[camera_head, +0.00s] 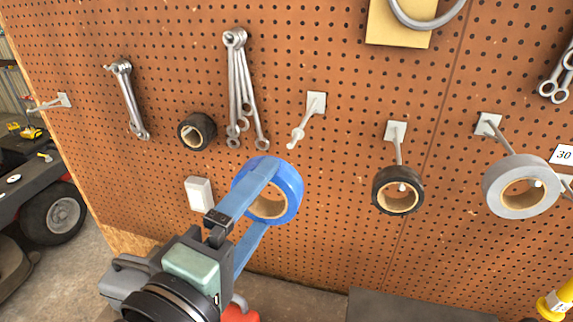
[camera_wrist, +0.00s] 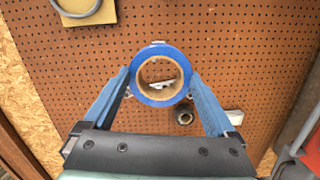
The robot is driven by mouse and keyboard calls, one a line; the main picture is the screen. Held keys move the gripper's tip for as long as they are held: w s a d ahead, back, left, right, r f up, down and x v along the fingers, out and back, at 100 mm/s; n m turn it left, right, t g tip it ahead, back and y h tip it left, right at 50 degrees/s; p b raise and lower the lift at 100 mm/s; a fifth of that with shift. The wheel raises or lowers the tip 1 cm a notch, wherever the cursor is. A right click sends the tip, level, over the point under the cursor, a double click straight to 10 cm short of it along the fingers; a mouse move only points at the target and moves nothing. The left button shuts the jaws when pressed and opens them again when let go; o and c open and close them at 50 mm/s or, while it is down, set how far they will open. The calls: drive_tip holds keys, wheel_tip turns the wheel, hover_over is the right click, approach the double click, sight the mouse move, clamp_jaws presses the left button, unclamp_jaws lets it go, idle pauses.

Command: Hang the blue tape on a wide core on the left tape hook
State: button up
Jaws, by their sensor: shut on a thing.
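The blue tape (camera_head: 292,190) is a blue ring on a wide tan core. My gripper (camera_head: 266,194) is shut on it, one blue finger on each side of its rim, and holds it in front of the pegboard. In the wrist view the tape (camera_wrist: 160,100) sits between my fingertips (camera_wrist: 160,77), its hole facing the camera. The left tape hook (camera_head: 308,118) is a bare pale peg on a white plate, above and right of the tape in the head view. Something pale shows through the core in the wrist view; I cannot tell what it is.
A black tape (camera_head: 413,178) and a grey tape (camera_head: 543,203) hang on hooks to the right. Wrenches (camera_head: 233,90) and a small black roll (camera_head: 184,143) are on the board to the left. A white box (camera_head: 200,194) is left of the blue tape.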

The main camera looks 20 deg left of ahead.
drive_tip(key=shift+r, duration=0.1)
drive_tip(key=shift+w+b, duration=0.1)
drive_tip(key=shift+b, duration=0.2)
drive_tip(key=shift+w, duration=0.1)
drive_tip(key=shift+w+b, duration=0.3)
drive_tip(key=shift+b, duration=0.45)
drive_tip(key=shift+w+f+b, duration=0.2)
drive_tip(key=shift+w+b, duration=0.45)
drive_tip(key=shift+b, duration=0.35)
drive_tip(key=w+f+b, duration=0.1)
drive_tip(key=w+b, duration=0.1)
drive_tip(key=w, duration=0.7)
drive_tip(key=shift+w+f, duration=0.15)
drive_tip(key=shift+f, duration=0.05)
